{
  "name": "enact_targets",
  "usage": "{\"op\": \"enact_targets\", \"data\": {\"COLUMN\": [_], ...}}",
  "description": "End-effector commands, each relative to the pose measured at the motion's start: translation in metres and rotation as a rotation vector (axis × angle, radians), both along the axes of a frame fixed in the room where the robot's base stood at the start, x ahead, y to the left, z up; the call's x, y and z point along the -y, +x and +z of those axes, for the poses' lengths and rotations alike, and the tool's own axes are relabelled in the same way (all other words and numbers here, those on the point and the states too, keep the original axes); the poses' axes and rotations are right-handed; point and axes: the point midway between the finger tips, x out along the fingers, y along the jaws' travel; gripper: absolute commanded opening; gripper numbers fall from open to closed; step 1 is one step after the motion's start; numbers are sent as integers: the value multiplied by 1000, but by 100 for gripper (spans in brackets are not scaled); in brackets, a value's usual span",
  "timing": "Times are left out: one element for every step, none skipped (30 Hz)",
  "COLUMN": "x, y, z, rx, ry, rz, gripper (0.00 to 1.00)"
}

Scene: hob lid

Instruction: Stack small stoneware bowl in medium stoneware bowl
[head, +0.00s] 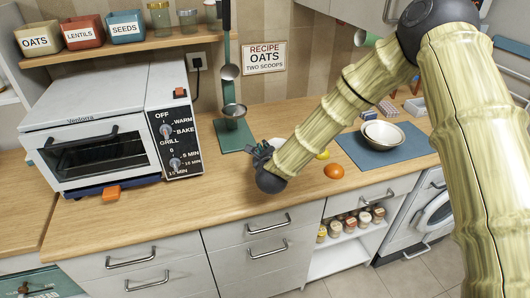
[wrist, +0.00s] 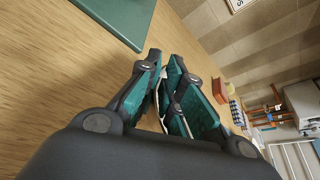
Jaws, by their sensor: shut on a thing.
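My gripper (head: 262,150) is low over the middle of the counter, largely behind my own arm. In the wrist view its green-padded fingers (wrist: 170,95) are close together on a thin pale thing. That appears to be the small stoneware bowl (head: 277,142), of which only a pale sliver shows beside the fingers in the head view; its full shape is hidden. A pale bowl, apparently the medium stoneware bowl (head: 383,132), sits nested in a wider, darker-rimmed bowl on the blue mat (head: 412,152) at right, apart from my gripper.
An orange (head: 334,171) and a yellow fruit (head: 323,155) lie between my gripper and the mat. A green stand (head: 234,136) with hanging ladles is behind left. A toaster oven (head: 105,130) fills the left counter.

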Motion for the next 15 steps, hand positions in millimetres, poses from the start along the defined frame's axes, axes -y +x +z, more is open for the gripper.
{"op": "enact_targets", "data": {"x": [-1, 0, -1, -1, -1, 0, 0, 0, 0, 0, 0, 0, 0, 0, 0], "y": [0, -1, -1, 0, 0, 0, 0, 0, 0, 0, 0, 0, 0, 0, 0], "z": [-4, -8, -12, -14, -16, -17, -18, -18, -18, -18, -18, -19, -19, -20, -21], "rx": [0, -1, 0, 1, 1, 1, 1, 2, 1, 1, 1, 1, 1, 1, 1], "ry": [-3, -3, -3, -2, -2, -1, 0, 0, 0, 0, 0, 0, 0, 0, 0], "rz": [2, 1, 2, 2, 1, 1, 1, 0, 0, 0, 1, 1, 1, 1, 1], "gripper": [0, 0, 0, 0, 0, 0, 0, 0, 0, 0, 0, 0, 0, 0, 0]}}
